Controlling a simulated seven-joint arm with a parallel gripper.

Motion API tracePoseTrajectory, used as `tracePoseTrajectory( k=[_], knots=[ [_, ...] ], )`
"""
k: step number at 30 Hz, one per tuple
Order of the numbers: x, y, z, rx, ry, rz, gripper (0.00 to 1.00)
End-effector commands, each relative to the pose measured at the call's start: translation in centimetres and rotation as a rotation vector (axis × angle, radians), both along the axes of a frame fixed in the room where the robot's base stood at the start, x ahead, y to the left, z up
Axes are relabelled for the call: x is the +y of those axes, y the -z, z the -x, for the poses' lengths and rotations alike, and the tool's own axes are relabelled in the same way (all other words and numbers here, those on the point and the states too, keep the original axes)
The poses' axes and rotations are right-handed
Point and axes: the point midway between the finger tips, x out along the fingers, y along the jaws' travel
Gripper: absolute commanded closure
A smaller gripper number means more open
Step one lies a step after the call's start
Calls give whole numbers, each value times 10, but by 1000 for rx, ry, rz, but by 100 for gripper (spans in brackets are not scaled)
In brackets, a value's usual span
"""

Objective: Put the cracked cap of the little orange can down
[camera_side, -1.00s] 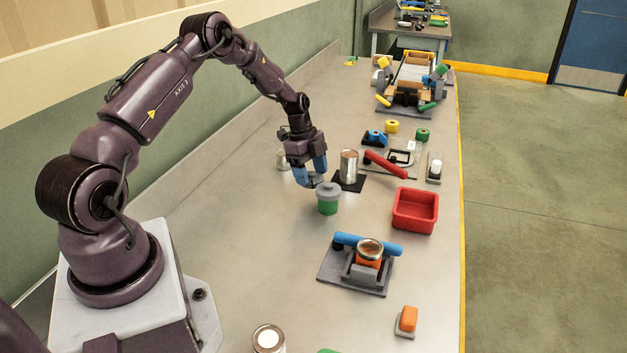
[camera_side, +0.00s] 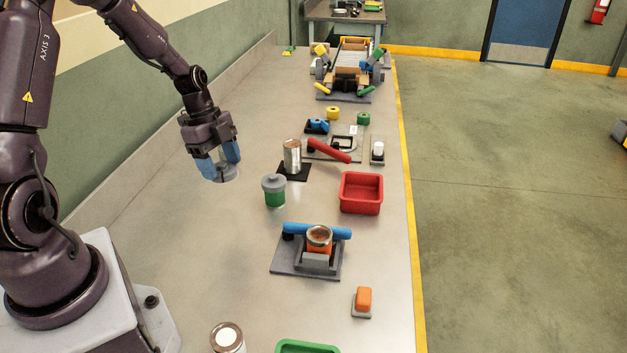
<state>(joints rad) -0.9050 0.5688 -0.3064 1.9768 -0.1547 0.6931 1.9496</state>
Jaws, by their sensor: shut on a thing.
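My gripper (camera_side: 222,172) has blue fingers and is shut on a small pale grey, see-through-looking cap (camera_side: 226,178). It holds the cap above the bench, left of the green pot; any crack is too small to see. The little orange can (camera_side: 319,246) stands upright in a grey fixture (camera_side: 290,264), with a coppery, shiny top. A blue lever (camera_side: 318,231) lies across behind it.
A green pot with a grey top (camera_side: 274,192) stands right of my gripper. A silver can (camera_side: 292,156) on a black mat, a red lever (camera_side: 329,151) and a red tray (camera_side: 361,207) are further right.

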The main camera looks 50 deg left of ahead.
Motion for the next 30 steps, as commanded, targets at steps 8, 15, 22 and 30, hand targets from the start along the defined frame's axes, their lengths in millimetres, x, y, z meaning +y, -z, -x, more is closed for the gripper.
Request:
tracePoseTrajectory(
  k=[8, 15, 22, 30],
  knots=[
    [-70, 1, -61, -19, 171, -17, 62],
    [-134, -11, -128, -27, -30, -32, 62],
    [-136, -22, -151, -21, -295, -15, 62],
    [-133, -15, -168, 0, -405, 0, 62]
  ],
)
